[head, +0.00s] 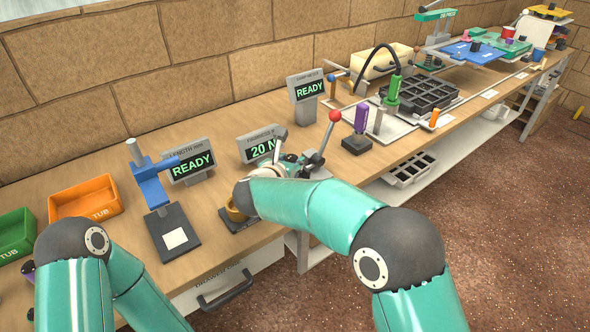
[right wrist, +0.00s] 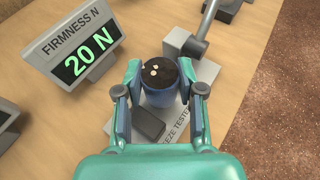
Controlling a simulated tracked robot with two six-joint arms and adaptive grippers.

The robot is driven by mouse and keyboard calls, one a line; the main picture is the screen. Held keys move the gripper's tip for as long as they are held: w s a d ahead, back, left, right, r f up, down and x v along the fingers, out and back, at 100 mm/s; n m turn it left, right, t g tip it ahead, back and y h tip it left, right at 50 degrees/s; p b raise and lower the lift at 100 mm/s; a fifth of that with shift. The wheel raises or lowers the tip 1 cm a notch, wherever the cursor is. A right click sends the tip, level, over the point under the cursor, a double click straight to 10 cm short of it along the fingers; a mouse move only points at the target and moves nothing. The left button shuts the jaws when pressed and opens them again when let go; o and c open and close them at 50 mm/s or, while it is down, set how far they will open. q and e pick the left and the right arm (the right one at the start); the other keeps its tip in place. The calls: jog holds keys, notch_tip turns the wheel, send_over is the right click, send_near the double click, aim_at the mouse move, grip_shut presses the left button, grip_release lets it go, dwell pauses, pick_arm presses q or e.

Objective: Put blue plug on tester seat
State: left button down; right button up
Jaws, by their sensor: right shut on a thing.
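The blue plug (right wrist: 161,97) is a short blue cylinder with dark soil and pale specks on top, seen in the right wrist view. My right gripper (right wrist: 165,82) is shut on it, one finger on each side. It holds the plug over the squeeze tester's grey plate (right wrist: 113,129), between a dark grey block and a larger grey block with a post. I cannot tell whether the plug's bottom touches the seat. In the head view my right gripper (head: 293,164) is at the tester and the plug is hidden. My left gripper is out of view.
The firmness display (head: 262,147) reads 20 N. A red-knobbed lever (head: 335,116) rises beside my right gripper. A blue length gauge (head: 152,186) stands to the left, with orange (head: 86,201) and green tubs further left.

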jog(key=shift+f, duration=1.2)
jog(key=shift+f, duration=0.1)
jog(key=o, duration=1)
jog(key=shift+c, duration=0.2)
